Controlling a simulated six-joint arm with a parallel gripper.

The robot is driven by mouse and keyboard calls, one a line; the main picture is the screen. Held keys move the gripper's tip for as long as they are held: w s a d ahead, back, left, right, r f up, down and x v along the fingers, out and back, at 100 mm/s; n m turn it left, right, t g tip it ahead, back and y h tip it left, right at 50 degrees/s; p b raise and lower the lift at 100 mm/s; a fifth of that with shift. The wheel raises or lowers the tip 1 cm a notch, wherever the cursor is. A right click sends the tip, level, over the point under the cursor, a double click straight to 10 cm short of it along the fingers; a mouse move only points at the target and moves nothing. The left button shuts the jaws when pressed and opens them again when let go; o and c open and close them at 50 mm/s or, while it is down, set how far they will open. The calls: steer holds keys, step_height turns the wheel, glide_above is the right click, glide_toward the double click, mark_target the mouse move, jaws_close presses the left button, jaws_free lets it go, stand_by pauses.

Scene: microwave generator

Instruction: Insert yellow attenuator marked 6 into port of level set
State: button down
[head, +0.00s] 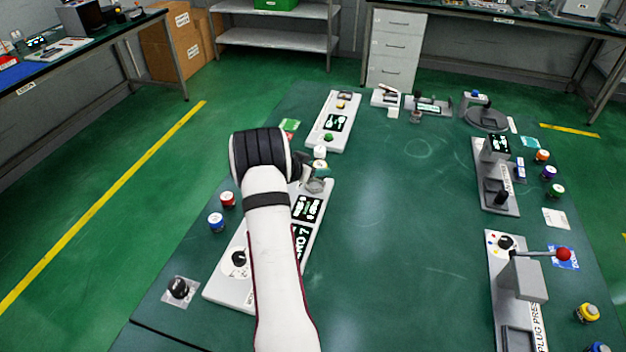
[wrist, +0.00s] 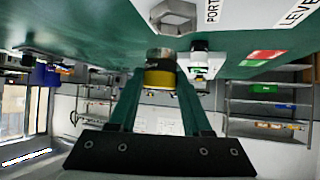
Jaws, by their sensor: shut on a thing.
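In the wrist view my gripper (wrist: 160,80) is shut on a yellow attenuator (wrist: 158,78) with a metal end. Its marking cannot be read. The metal end points toward a white panel carrying a hexagonal metal port (wrist: 174,16), beside the letters "PORT" and "LEVEL". A gap shows between the attenuator and the port in that view. In the head view my gripper (head: 308,168) is over the far end of the white level set panel (head: 232,290). My arm hides part of this panel, and the held attenuator is hard to make out there.
A red knob (head: 227,199) and a blue one (head: 216,220) stand left of the panel. Another white panel (head: 341,108) lies beyond it. A plug press (head: 522,280) with a red-balled lever stands at right, near another yellow piece (head: 587,313). The table's middle is clear.

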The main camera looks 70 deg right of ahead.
steer(key=f, duration=0.2)
steer(key=w+f, duration=0.1)
steer(key=f, duration=0.1)
steer(key=shift+w+d+f, duration=0.1)
steer(key=shift+d+f, duration=0.1)
steer(key=shift+f, duration=0.15)
steer(key=shift+f, duration=0.2)
steer(key=shift+c, duration=1.7)
jaws_free()
